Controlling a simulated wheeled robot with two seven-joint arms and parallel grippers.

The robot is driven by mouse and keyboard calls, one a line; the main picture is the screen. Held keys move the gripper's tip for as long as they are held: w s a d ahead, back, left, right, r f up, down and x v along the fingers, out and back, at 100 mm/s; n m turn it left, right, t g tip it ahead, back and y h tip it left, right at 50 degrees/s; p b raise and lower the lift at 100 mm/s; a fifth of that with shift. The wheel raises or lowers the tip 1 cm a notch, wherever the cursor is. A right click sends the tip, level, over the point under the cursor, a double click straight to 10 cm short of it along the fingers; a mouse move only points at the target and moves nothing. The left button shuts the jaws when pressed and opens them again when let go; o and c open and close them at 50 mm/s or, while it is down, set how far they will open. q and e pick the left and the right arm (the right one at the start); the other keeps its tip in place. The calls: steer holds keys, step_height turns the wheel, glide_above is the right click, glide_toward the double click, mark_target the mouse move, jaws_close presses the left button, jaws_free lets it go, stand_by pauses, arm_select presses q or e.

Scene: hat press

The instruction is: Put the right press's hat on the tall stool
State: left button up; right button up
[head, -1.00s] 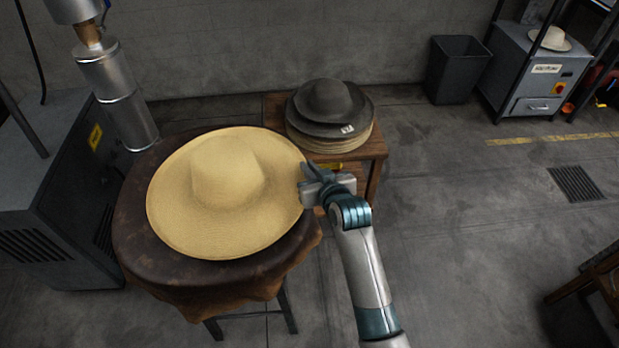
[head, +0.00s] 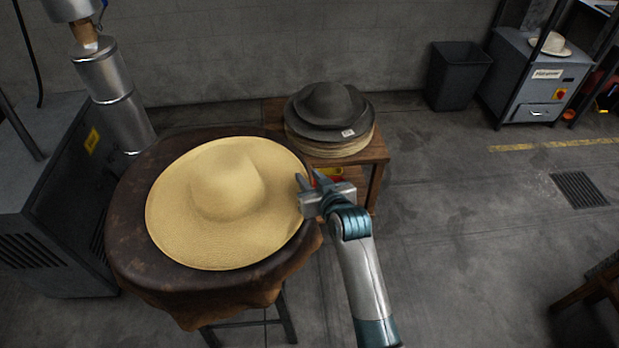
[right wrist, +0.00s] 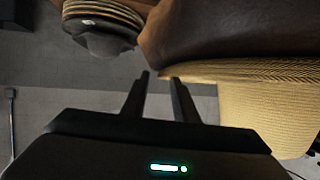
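The wide-brimmed straw hat (head: 228,190) lies crown up on the leather-covered tall stool (head: 135,255), its brim resting on the round top. In the right wrist view the straw hat (right wrist: 265,115) appears upside down against the stool's dark leather (right wrist: 215,30). My right gripper (head: 310,184) is at the right edge of the brim. Its two fingers stand apart in the right wrist view (right wrist: 160,78), with the brim edge right at the fingertips. Whether the brim still lies slightly between them is hard to tell. My left gripper is not in view.
A small wooden table (head: 376,152) with stacked dark hats (head: 328,103) stands behind. A grey machine (head: 60,215) is close on the left. A bin (head: 458,75) and a cabinet with a pale hat (head: 548,46) are at the back right.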

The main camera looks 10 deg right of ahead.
steer(key=shift+r, duration=0.1)
steer(key=b+v, duration=0.2)
steer(key=v, duration=1)
steer(key=shift+d, duration=0.1)
stand_by(0.5)
steer(key=s+d+f+g+h+b, duration=0.15)
steer(key=s+f, duration=0.25)
steer(key=f, duration=1.1)
steer(key=s+d+f+g, duration=0.1)
steer(key=s+f+g, duration=0.3)
steer(key=f, duration=1.1)
steer(key=s+d+f+g+b, duration=0.1)
steer(key=s+f, duration=0.4)
steer(key=f, duration=1)
steer(key=s+d+f+g+b, duration=0.1)
steer(key=s+d+f+g, duration=0.3)
steer(key=s+f, duration=1.05)
steer(key=s+d+f, duration=0.3)
steer(key=s, duration=0.4)
steer(key=s+d+f+g+h, duration=0.1)
steer(key=s+d+f, duration=0.1)
steer(key=s, duration=0.5)
steer(key=s+d+f+h+b, duration=0.1)
steer(key=s+d+f, duration=0.2)
steer(key=s, duration=0.4)
steer(key=shift+s+d+f, duration=0.3)
steer(key=shift+s+f, duration=0.05)
steer(key=shift+s, duration=0.05)
steer(key=shift+s+g, duration=0.15)
steer(key=shift+g, duration=0.1)
